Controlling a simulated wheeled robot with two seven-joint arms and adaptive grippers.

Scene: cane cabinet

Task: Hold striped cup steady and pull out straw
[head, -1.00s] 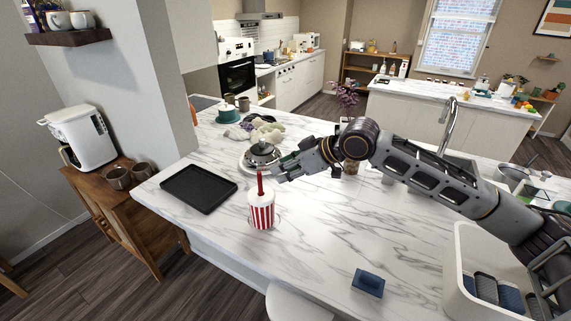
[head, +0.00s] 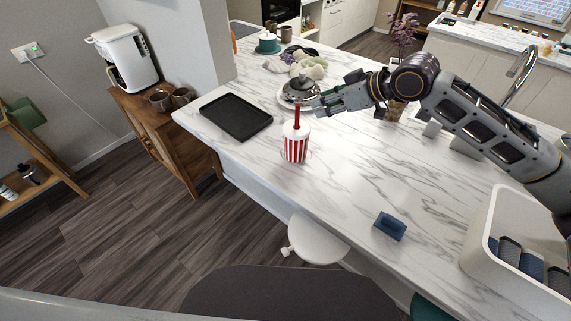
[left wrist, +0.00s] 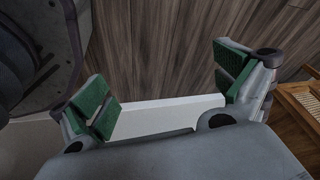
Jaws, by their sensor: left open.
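The striped cup (head: 296,148), red and white with a white lid, stands upright on the marble counter (head: 350,200). The red straw (head: 297,117) stands up out of its lid. My right gripper (head: 315,106) is beside the straw's top, just behind and to its right. The picture is too small to tell whether its fingers are apart or touch the straw. My left gripper (left wrist: 165,95) shows only in the left wrist view, with its green pads wide apart and nothing between them, above the wood floor. The cup is not in that view.
A black tray (head: 236,117) lies left of the cup. A silver domed dish (head: 300,90) stands behind it. A white stool (head: 315,243) stands at the counter's front edge.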

